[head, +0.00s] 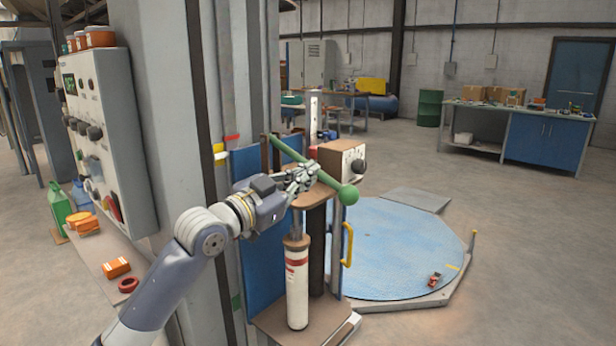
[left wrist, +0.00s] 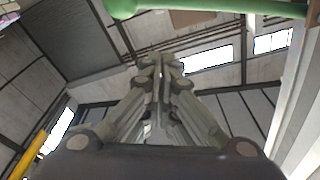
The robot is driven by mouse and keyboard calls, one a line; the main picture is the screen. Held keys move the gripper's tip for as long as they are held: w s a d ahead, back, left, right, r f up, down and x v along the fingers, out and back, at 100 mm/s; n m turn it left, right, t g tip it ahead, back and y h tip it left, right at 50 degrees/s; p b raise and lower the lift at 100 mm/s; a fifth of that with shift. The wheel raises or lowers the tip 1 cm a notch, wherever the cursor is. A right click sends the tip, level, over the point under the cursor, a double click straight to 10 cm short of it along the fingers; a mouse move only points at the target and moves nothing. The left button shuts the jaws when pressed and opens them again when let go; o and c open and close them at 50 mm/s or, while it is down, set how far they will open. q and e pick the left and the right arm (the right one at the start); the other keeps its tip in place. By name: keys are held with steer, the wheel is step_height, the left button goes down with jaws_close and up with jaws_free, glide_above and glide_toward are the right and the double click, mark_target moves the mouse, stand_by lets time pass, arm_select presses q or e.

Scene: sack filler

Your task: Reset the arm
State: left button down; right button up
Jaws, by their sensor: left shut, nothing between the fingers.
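My left arm reaches in from the left in the head view, and its gripper (head: 303,178) is at the green lever of the sack filler. The fingers are shut with nothing between them, and they also show closed together in the left wrist view (left wrist: 160,70). The green lever (head: 330,181) slopes down to the right and ends in a green ball (head: 348,195). In the left wrist view the lever (left wrist: 215,6) crosses the top edge, beyond the fingertips and apart from them. My right gripper is out of view.
A white cylinder (head: 297,285) stands below the gripper on the filler's base. A dial box (head: 342,160) sits behind the lever. A grey control panel (head: 108,130) is on the left. A blue round platform (head: 390,245) lies to the right, with open floor beyond.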

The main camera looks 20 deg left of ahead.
arm_select(q)
steer(key=s+d+f+n+g+y, duration=0.1)
steer(key=s+d+f+g, duration=0.15)
steer(key=f, duration=0.65)
steer(key=s+d+f+n+g+y, duration=0.1)
steer(key=s+f, duration=0.3)
steer(key=f, duration=0.6)
steer(key=s+d+f+g+y, duration=0.1)
steer(key=s+d+f+g, duration=0.15)
steer(key=f, duration=0.65)
steer(key=s+a+f+n+g+y, duration=0.1)
steer(key=s+f+n+g, duration=0.15)
steer(key=s+f, duration=0.55)
steer(key=s+a+f+n+g+y, duration=0.1)
steer(key=s+f+g+y, duration=0.3)
steer(key=s, duration=0.8)
steer(key=s+a+f+n+g+h, duration=0.1)
steer(key=s+f+n+g, duration=0.1)
steer(key=s+f, duration=0.7)
steer(key=s+f+g+p, duration=0.1)
steer(key=s+f, duration=0.1)
steer(key=f, duration=1)
steer(key=s+f, duration=0.2)
steer(key=f, duration=1)
steer(key=s+a+f+g, duration=0.1)
steer(key=s+a+f, duration=0.1)
steer(key=s+f, duration=1.2)
steer(key=shift+s+a+f+m+y+p, duration=0.15)
steer(key=shift+s+a+m+y+p, duration=0.15)
steer(key=shift+s, duration=0.7)
